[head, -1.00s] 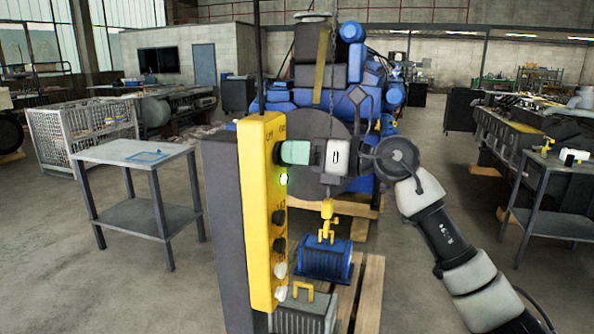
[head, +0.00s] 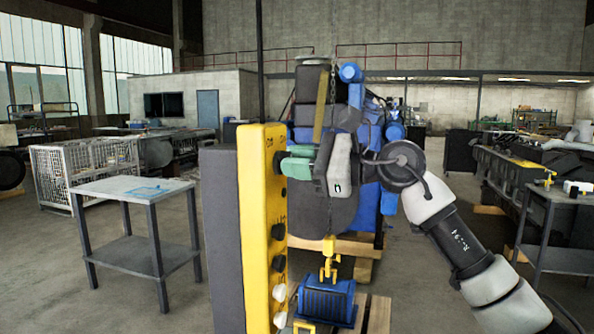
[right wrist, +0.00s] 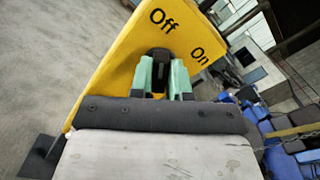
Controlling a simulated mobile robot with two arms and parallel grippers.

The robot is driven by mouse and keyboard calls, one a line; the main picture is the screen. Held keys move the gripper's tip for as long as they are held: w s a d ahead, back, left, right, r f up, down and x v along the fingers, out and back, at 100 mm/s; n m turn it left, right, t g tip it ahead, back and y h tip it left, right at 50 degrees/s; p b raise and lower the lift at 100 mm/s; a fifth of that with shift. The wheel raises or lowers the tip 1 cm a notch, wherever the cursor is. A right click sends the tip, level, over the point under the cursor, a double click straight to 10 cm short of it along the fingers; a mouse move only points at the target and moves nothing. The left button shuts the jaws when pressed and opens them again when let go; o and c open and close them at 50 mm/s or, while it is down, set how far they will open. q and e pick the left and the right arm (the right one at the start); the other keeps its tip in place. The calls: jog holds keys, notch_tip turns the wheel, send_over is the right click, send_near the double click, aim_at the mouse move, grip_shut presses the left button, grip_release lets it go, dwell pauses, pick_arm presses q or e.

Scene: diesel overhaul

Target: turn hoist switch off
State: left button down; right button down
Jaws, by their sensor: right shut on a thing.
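The yellow hoist control panel (head: 262,230) stands upright on a grey post in the head view. The right wrist view shows its top face (right wrist: 125,50) with the labels "Off" and "On". My right gripper (head: 284,165) is at the upper part of the panel, with its green fingers shut on the dark switch knob (right wrist: 160,58). The knob sits between the fingers, just below the labels, and its pointer is mostly hidden. No green glow shows on the panel below the gripper. My left gripper is not in view.
A blue motor (head: 327,300) is below the yellow hoist hook (head: 329,262). A large blue engine (head: 365,180) stands behind my right arm. A grey table (head: 110,188) is at left, with open floor around it. More dark knobs and white buttons run down the panel.

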jog(key=shift+n, duration=0.7)
jog(key=shift+b, duration=0.3)
jog(key=c, duration=1.1)
grip_release()
jog(key=shift+b+v, duration=1.25)
jog(key=shift+v, duration=4.15)
